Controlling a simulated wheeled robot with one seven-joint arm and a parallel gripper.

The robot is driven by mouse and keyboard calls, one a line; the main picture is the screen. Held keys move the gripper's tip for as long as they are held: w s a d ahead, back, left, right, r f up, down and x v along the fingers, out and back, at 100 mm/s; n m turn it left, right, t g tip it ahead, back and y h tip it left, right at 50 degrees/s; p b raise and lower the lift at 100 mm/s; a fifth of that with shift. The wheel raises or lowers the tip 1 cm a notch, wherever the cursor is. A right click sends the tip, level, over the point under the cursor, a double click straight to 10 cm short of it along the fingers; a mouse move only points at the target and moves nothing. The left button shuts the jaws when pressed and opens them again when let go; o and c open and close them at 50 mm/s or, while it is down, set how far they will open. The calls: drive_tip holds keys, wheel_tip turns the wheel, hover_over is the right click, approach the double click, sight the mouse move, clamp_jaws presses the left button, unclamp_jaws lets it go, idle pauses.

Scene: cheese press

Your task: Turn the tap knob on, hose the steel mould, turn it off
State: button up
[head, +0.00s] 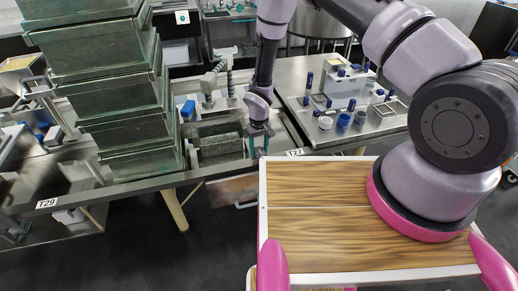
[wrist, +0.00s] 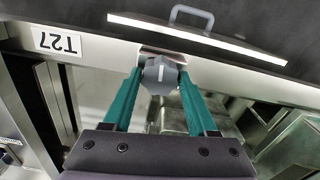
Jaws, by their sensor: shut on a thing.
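My gripper (head: 259,143) reaches down to the front edge of the sink counter, by the T27 label. In the wrist view its two teal fingers (wrist: 160,78) are closed on the sides of a grey faceted tap knob (wrist: 160,71) with a white mark on its face. The knob sits at the counter's front edge; in the head view my gripper hides it. A tap with a coiled hose (head: 230,80) stands behind the sink (head: 199,153). Grey metal shapes lie in the sink; I cannot tell which is the steel mould. No water is visible.
A tall stack of green-grey crates (head: 120,90) stands left of the sink. A counter with blue-topped items (head: 343,122) is to the right. A drawer-like panel with a handle (wrist: 192,14) is near the knob. My wooden-topped base is in front.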

sight(259, 150)
drive_tip(key=n, duration=1.2)
drive_tip(key=shift+n, duration=0.3)
idle(0.4)
drive_tip(key=o, duration=1.3)
drive_tip(key=shift+o, duration=0.2)
wheel_tip(259, 150, up, 11)
drive_tip(key=shift+f, duration=0.1)
